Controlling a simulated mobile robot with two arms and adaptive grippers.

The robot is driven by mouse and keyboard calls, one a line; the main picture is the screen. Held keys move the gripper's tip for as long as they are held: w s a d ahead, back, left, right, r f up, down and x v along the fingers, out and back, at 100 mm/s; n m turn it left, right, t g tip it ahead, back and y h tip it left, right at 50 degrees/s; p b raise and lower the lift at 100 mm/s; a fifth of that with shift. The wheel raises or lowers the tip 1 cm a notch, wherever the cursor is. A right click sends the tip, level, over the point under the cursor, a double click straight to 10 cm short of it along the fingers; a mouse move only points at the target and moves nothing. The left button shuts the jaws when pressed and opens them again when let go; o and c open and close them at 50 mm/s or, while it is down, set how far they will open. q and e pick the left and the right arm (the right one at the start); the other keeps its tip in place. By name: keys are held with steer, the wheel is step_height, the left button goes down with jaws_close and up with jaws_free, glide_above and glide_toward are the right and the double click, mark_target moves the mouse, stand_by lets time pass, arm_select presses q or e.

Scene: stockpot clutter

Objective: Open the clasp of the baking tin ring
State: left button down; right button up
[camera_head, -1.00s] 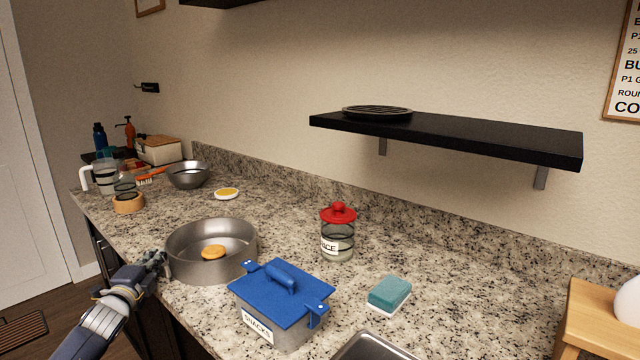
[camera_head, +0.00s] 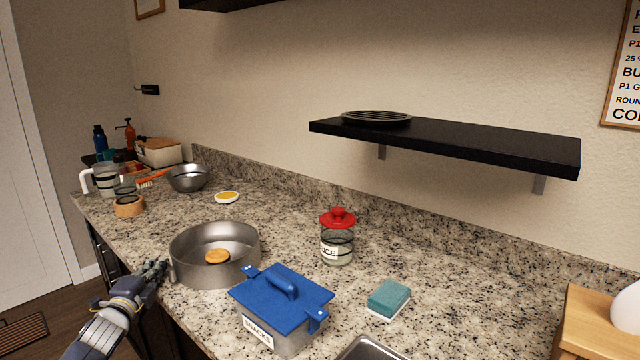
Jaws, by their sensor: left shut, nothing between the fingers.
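The baking tin ring (camera_head: 240,262) is a round grey metal tin near the front edge of the counter, left of centre. A small orange-brown round item (camera_head: 217,256) lies inside it. A small metal piece, seemingly the clasp (camera_head: 172,271), shows on the tin's left outer wall. My left gripper (camera_head: 160,268) is shut and empty beside that left wall, close to the clasp. I cannot tell whether its tips touch it. My right gripper is not in view.
A blue-lidded snacks box (camera_head: 284,293) stands close right of the tin. A red-lidded jar (camera_head: 338,240), a teal sponge (camera_head: 389,298) and a sink edge (camera_head: 370,350) are farther right. A metal bowl (camera_head: 188,178) and white-rimmed dish (camera_head: 227,197) stand behind.

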arm_select(q)
steer(key=s+p, duration=0.1)
steer(key=s, duration=0.1)
steer(key=s+p, duration=0.1)
steer(key=s, duration=0.2)
steer(key=shift+a, duration=0.2)
steer(key=shift+f, duration=0.1)
